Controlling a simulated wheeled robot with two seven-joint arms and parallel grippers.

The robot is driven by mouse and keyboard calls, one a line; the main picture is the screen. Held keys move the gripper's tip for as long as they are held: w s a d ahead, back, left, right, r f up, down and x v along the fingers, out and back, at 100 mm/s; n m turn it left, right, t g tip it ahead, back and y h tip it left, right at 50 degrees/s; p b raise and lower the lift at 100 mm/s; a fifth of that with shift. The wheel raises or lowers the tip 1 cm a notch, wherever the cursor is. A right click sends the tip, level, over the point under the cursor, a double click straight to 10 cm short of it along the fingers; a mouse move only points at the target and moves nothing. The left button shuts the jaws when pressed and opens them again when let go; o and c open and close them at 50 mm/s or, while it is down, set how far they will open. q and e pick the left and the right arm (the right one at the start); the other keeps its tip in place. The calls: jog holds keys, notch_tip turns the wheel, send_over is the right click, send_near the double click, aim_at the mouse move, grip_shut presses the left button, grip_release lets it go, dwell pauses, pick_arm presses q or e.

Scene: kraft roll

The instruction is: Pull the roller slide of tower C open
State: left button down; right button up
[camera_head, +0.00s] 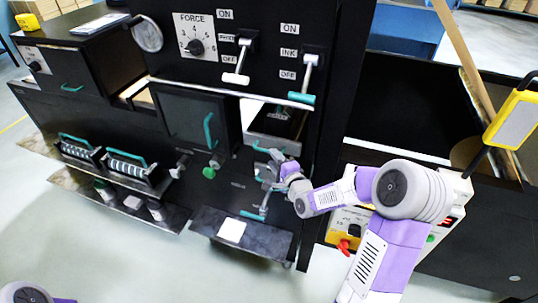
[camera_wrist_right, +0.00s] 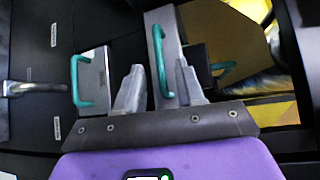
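My right gripper (camera_head: 272,183) reaches in from the right to the lower front of the black press, at a group of teal handles. In the right wrist view its two grey fingers (camera_wrist_right: 158,88) are apart. A teal bar handle (camera_wrist_right: 158,60) on a narrow grey slide front (camera_wrist_right: 168,22) lies in line with the gap between them; I cannot tell whether they touch it. I see no readable tower C label, so I cannot confirm this is its roller slide. Two roller slides (camera_head: 128,168) with teal handles stand out at the left. My left gripper is out of view.
A second teal handle (camera_wrist_right: 78,82) is left of the fingers and a third (camera_wrist_right: 225,72) right. A low grey shelf (camera_head: 210,220) with a white square (camera_head: 232,231) lies below the gripper. Open floor lies in front.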

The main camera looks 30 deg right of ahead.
jog(key=shift+w+d+f, duration=0.1)
jog(key=shift+w+f, duration=0.05)
jog(key=shift+w, duration=0.95)
jog(key=shift+w+f, duration=0.15)
jog(key=shift+w, duration=0.9)
jog(key=shift+c, duration=0.2)
grip_shut()
